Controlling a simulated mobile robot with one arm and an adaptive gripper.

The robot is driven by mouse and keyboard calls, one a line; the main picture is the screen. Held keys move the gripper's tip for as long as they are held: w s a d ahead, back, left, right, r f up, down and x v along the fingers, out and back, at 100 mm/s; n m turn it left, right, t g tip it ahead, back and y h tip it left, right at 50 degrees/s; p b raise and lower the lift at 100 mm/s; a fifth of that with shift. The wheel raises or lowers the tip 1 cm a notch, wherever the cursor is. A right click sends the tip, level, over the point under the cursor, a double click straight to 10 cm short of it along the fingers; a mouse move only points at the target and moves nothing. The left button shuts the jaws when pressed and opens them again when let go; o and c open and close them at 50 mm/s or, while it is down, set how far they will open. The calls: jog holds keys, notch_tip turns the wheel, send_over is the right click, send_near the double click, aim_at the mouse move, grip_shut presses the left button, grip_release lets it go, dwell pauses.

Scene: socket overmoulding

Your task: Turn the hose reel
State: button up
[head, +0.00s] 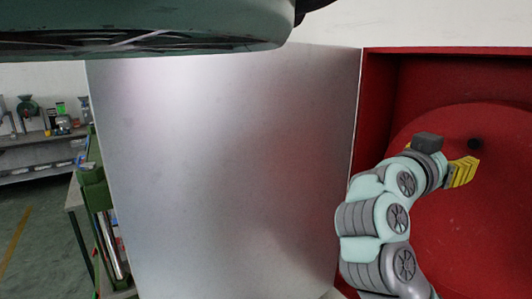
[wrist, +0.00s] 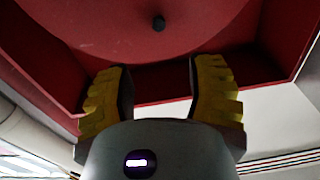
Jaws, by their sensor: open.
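The hose reel is a large red disc (head: 465,200) inside a red cabinet (head: 385,90) at the right of the head view. A small dark knob (head: 475,144) sticks out near the disc's upper part. My gripper (head: 466,172) has yellow fingers and is in front of the disc, just below and left of the knob in the picture. In the wrist view the fingers (wrist: 160,90) are apart with nothing between them. The knob (wrist: 159,23) shows there beyond the fingertips, between their lines, not touched. The disc (wrist: 130,20) fills the top of that view.
A plain metal panel (head: 225,170), seemingly the cabinet's open door, stands left of the cabinet. Shelves with small machines (head: 45,140) are at the far left. A green machine (head: 95,190) stands behind the panel's left edge. The cabinet's side walls (wrist: 50,60) flank the disc.

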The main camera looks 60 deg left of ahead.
aim_at(472, 144)
jog(key=w+p, duration=0.3)
jog(key=w, duration=0.1)
jog(key=w+p, duration=0.3)
jog(key=w, duration=0.2)
jog(key=w+p, duration=0.4)
jog(key=shift+w+d+r, duration=0.1)
jog(key=shift+w+d, duration=0.1)
jog(key=shift+d, duration=0.05)
jog(key=shift+w+p, duration=0.5)
jog(key=shift+w, duration=0.6)
jog(key=shift+f, duration=0.2)
grip_shut()
